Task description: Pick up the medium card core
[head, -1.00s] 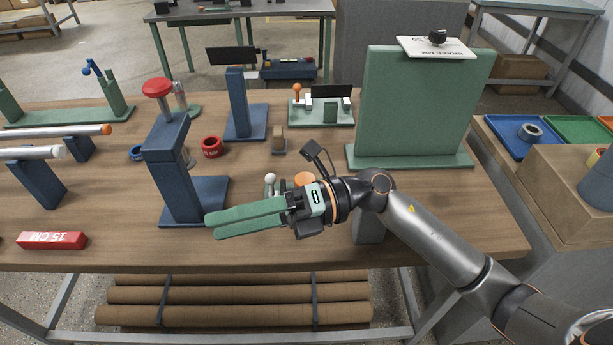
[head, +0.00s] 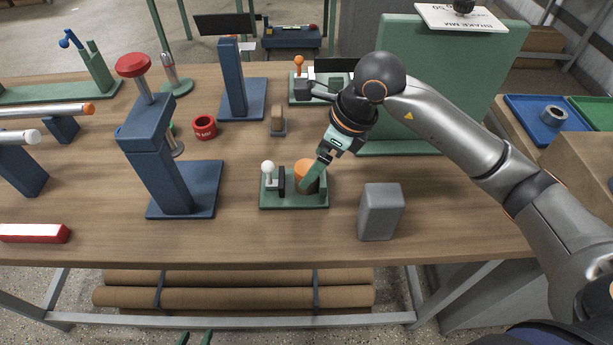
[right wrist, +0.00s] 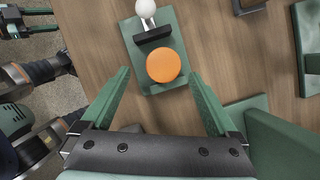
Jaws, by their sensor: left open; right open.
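An orange-topped, brownish upright cylinder (head: 305,176) stands on a small green fixture (head: 293,201), beside a black plate and a white knob. It may be the medium card core; no label shows. My right gripper (head: 317,172) points down at it, one finger overlapping it. In the right wrist view, the orange round top (right wrist: 163,65) lies ahead of the open fingers, with a gap at each side, and nothing is clamped. My left gripper (head: 195,339) shows only its green fingertips at the bottom edge. In the wrist view it is apart and empty (right wrist: 52,20).
A grey block (head: 381,212) stands right of the fixture. A blue stand (head: 170,185) with a red knob is to the left. A tall green panel (head: 440,75) rises behind the arm. Brown rolls (head: 230,298) lie below the table. The table's front centre is clear.

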